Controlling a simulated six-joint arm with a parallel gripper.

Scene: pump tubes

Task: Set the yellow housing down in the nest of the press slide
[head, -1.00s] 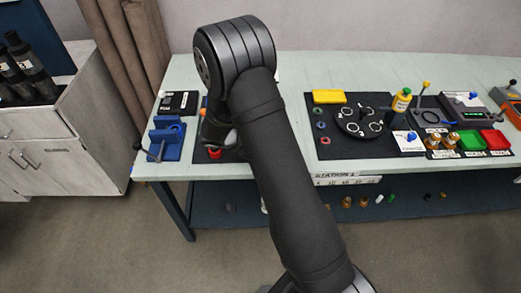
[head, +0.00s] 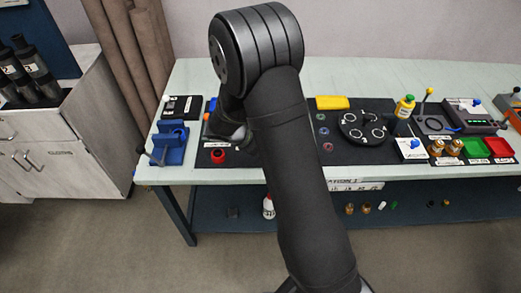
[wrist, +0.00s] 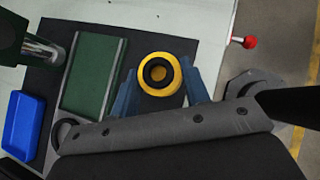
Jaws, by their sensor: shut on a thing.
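The yellow housing (wrist: 173,89), a round ring with a black centre, sits between the blue fingers of my gripper (wrist: 158,76) in the wrist view. My gripper is shut on it. A green bed with grey side rails (wrist: 93,75) lies left of the housing, apparently part of the press. A dark green press body with a silver rod (wrist: 38,47) stands at upper left. I cannot make out the nest; the gripper may hide it. In the head view my arm covers most of the press area, and the fingers and housing cannot be made out.
A red ball knob (wrist: 250,42) on a lever is right of the housing; a red knob (head: 218,156) shows in the head view. A blue tray (wrist: 22,125) is at left. A blue vise (head: 170,143) stands left of my arm, a round black fixture (head: 364,130) right.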

